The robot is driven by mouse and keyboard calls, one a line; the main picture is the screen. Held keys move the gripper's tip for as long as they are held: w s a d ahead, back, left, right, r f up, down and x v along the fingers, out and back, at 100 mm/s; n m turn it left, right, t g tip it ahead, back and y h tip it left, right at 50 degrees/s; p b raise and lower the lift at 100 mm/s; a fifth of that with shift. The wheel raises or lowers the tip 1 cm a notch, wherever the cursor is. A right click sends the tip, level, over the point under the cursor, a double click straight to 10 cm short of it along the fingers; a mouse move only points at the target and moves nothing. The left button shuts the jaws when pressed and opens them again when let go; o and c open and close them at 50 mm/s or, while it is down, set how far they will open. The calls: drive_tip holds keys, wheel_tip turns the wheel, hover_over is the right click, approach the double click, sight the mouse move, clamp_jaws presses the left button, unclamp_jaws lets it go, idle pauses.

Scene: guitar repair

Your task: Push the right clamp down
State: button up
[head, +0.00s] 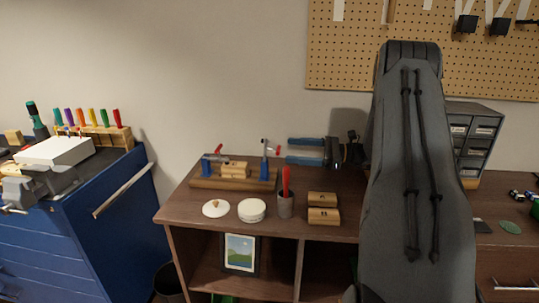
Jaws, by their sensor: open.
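A long wooden base (205,183) lies on the brown bench with a blue clamp at each end. The right clamp (265,163) has a thin upright part rising above it, and a small red piece shows on its right. The left clamp (207,166) has a red-tipped handle leaning up to the right. Light wooden blocks (235,170) sit between the clamps. My gripper (289,151) is just right of the right clamp in the picture, fingers pointing left and apart, with nothing seen between them. Whether it touches the clamp cannot be told.
My arm hides the bench to the right. A drawer cabinet (474,135) is behind it. A blue tool chest (115,220) is left.

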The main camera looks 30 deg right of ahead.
drive_tip(key=shift+f+p+x, duration=0.15)
drive_tip(key=shift+p+x, duration=0.45)
drive_tip(key=shift+x, duration=1.4)
drive_tip(key=shift+f+p+x, duration=0.15)
drive_tip(key=shift+p+x, duration=0.4)
drive_tip(key=shift+x, duration=1.45)
drive_tip(key=shift+w+d, duration=0.1)
drive_tip(key=shift+w, duration=0.05)
drive_tip(key=c, duration=1.5)
